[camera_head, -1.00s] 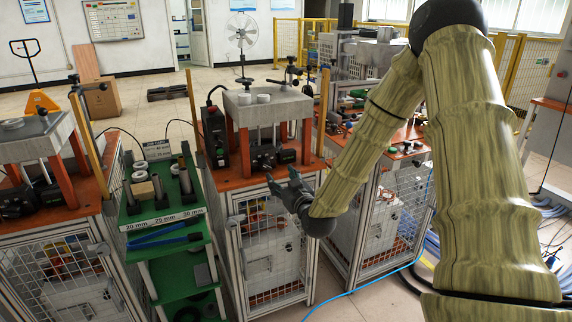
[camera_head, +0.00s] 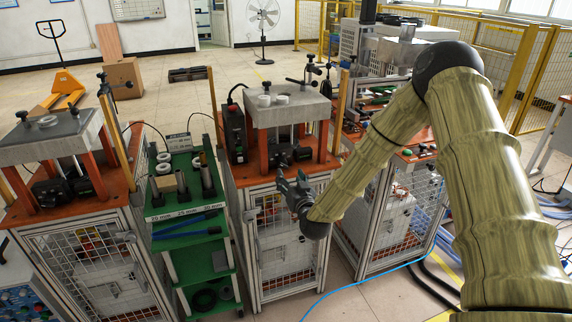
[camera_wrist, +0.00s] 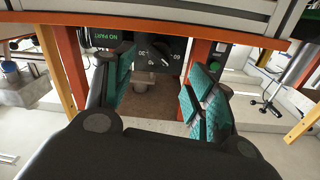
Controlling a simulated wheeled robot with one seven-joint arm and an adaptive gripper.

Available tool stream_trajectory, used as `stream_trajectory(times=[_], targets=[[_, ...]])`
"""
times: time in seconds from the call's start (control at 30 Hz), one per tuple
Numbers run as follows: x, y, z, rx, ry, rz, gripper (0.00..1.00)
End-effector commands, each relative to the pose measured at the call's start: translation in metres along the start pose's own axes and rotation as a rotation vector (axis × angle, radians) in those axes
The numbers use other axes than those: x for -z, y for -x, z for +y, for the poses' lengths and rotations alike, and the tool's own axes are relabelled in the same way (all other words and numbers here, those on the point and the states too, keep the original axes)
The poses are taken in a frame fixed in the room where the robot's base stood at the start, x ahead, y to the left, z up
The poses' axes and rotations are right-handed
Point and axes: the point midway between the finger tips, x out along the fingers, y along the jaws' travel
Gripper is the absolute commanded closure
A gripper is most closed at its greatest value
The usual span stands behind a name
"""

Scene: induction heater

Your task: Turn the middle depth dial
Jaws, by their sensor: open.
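The middle heater's depth dial, a dark round face with white numbers, shows in the wrist view (camera_wrist: 160,52), upside down and a little beyond my fingertips. In the head view the dark dial unit (camera_head: 284,156) sits between the orange legs under the middle machine's grey block, its numbers too small to read. My gripper (camera_head: 291,180) is in front of and slightly below it. In the wrist view my gripper (camera_wrist: 160,76) is open and empty, its teal fingers on either side of the dial's line, apparently apart from it.
Orange legs (camera_wrist: 200,62) stand close to both sides of the dial. A dark box with a green "NO PART" display (camera_wrist: 102,38) is beside it. A green rack with cylinders (camera_head: 190,225) stands left of the middle machine. Similar machines stand on both sides.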

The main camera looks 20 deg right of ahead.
Motion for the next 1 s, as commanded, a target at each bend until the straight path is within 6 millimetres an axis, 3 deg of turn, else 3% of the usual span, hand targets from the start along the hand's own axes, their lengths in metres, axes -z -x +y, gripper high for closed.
stream_trajectory(times=[0.3, 0.5, 1.0], targets=[[0.002, -0.052, 0.001, -0.001, 0.001, 0.001, 0.44], [0.001, -0.076, 0.002, -0.002, 0.001, 0.001, 0.44], [0.001, -0.087, 0.002, -0.001, 0.001, 0.0, 0.46]])
